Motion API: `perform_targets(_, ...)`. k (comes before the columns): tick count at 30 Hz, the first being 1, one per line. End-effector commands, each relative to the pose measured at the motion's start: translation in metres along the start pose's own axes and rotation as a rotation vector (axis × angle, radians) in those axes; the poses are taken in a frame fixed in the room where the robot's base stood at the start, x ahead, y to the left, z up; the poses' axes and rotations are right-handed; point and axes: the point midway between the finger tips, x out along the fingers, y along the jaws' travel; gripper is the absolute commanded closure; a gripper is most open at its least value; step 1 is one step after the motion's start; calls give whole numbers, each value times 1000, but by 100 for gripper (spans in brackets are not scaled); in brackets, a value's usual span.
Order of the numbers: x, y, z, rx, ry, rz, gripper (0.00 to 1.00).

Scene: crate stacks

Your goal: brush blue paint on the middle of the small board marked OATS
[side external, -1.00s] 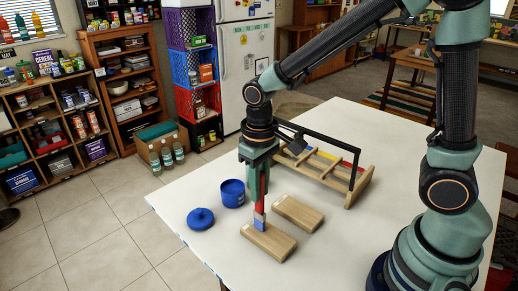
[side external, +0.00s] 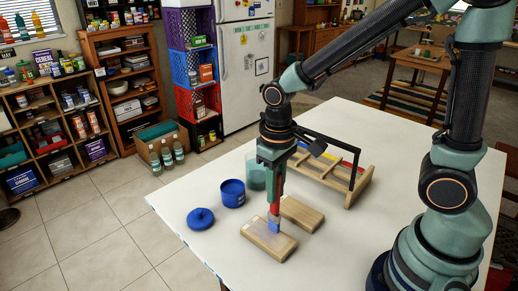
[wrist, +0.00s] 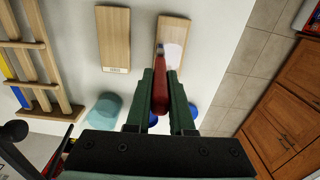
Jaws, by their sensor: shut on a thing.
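My gripper (side external: 276,192) is shut on a red-handled brush (side external: 275,209) that points down, with blue bristles. The bristle tip is at the upper face of the nearer wooden board (side external: 264,243), right of its middle in the side view; I cannot tell whether it touches. A second wooden board (side external: 303,214) lies just behind. In the wrist view the brush (wrist: 161,92) reaches over the right board (wrist: 172,25), which has a pale patch. The other board (wrist: 114,35) carries a small label, too small to read. An open blue paint pot (side external: 232,196) stands behind left.
A blue lid (side external: 200,218) lies on the white table (side external: 180,195) left of the pot. A teal glass jar (side external: 254,171) stands behind my gripper. A wooden rack (side external: 349,187) with a black bar stands to the right.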

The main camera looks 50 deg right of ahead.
Motion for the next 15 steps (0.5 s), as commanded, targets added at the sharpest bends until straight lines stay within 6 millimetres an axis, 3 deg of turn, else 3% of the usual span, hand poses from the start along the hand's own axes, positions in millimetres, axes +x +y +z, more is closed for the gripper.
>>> perform_targets(12,0,-40,-2,-3,0,0,100)
perform_targets(15,0,-41,6,-1,1,0,100)
